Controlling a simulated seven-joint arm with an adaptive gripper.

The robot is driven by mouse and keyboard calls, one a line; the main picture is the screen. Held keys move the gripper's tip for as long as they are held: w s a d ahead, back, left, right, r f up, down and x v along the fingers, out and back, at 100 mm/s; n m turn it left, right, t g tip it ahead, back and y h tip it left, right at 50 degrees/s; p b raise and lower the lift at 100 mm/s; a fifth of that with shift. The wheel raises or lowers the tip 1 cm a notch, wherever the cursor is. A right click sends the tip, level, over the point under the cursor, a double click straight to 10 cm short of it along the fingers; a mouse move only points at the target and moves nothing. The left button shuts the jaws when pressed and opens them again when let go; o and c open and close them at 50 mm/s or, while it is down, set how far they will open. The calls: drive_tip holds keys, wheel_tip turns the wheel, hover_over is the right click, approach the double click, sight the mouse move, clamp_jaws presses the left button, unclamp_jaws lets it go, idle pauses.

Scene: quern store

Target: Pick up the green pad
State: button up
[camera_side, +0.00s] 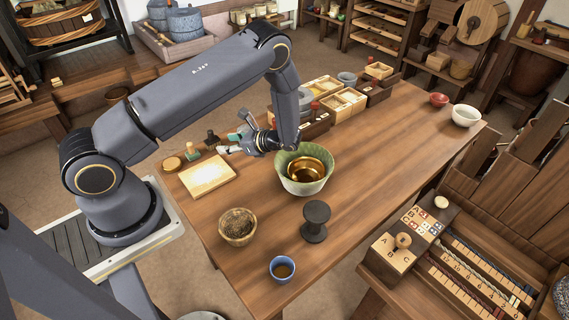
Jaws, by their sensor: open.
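A small object with a green part (192,152), likely the green pad, stands at the far left edge of the wooden table, behind a pale square board. It is too small to make out fully. My gripper (229,139) is open and points left, a little to the right of this object and apart from it. Nothing shows between its fingers.
A small dark object (211,137) stands close to my fingertips. The pale board (208,177) and a round wooden piece (172,163) lie nearby. The table's right half is mostly clear.

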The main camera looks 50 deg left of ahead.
approach(191, 147)
drive_tip(key=x, duration=0.3)
drive_tip(key=f+x, duration=0.1)
drive_tip(key=x, duration=0.1)
drive_tip(key=shift+w+f, duration=0.15)
drive_tip(key=shift+w, duration=0.05)
drive_tip(key=x, duration=0.5)
drive_tip(key=shift+s+a+r, duration=0.15)
drive_tip(key=shift+a+r, duration=0.1)
drive_tip(key=shift+a, duration=0.3)
clamp_jaws()
